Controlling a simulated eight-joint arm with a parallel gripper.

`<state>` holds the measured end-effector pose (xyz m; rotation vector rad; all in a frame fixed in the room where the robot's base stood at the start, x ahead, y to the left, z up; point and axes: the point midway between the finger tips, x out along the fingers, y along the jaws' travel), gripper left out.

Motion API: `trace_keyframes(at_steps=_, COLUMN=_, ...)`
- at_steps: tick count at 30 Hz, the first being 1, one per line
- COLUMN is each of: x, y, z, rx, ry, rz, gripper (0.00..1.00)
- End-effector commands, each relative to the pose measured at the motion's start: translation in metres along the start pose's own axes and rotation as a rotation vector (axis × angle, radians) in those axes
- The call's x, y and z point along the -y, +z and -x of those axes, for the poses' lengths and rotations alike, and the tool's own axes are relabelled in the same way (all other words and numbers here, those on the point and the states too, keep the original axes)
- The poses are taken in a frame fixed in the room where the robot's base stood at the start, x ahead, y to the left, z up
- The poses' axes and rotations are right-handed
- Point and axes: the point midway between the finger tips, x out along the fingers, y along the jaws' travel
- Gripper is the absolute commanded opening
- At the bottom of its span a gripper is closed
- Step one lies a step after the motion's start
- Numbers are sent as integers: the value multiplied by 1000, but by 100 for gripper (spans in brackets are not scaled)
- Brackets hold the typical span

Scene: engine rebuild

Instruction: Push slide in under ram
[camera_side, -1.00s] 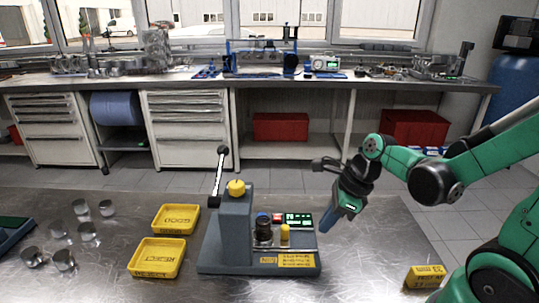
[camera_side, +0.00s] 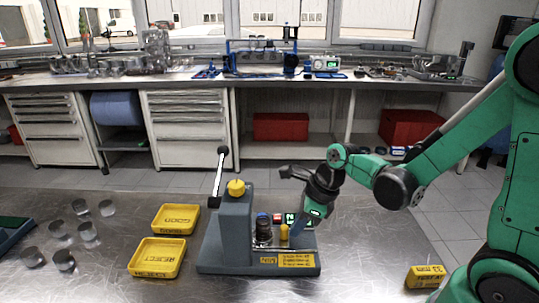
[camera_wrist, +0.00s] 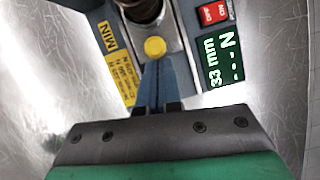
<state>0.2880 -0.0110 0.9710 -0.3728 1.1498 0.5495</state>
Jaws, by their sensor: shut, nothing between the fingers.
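The blue-grey press (camera_side: 233,235) stands on the steel bench. Its bright metal slide (camera_wrist: 174,48) carries an upright yellow knob (camera_side: 284,232), also seen in the wrist view (camera_wrist: 155,47). The dark ram (camera_side: 263,222) is left of the knob in the side view; a dark round part, probably the ram, shows at the top of the wrist view (camera_wrist: 140,8). My gripper (camera_side: 293,240) is shut and empty, low at the knob's right side. In the wrist view its blue fingertips (camera_wrist: 157,70) are close behind the knob; contact cannot be told.
A green-lit display (camera_wrist: 224,60) and red button (camera_wrist: 213,13) sit beside the slide track. A lever (camera_side: 219,175) rises at the press's left. Yellow GOOD (camera_side: 176,232) and REJECT (camera_side: 157,273) trays and several metal cylinders (camera_side: 57,229) are further left. A yellow block (camera_side: 425,277) lies front right.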

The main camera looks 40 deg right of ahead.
Motion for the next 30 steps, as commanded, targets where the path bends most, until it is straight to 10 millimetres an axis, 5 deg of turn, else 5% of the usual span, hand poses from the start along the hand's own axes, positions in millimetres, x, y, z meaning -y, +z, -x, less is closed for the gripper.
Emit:
trace_keyframes(at_steps=7, x=-7, y=38, z=-15, rx=1, ry=1, rz=5, gripper=0)
trace_keyframes(at_steps=17, x=-8, y=44, z=-17, rx=9, ry=2, rz=1, gripper=0)
trace_keyframes(at_steps=23, x=-7, y=36, z=-14, rx=7, ry=1, rz=1, gripper=0)
trace_keyframes(at_steps=30, x=-7, y=1, z=6, rx=-5, ry=-2, rz=-3, gripper=0)
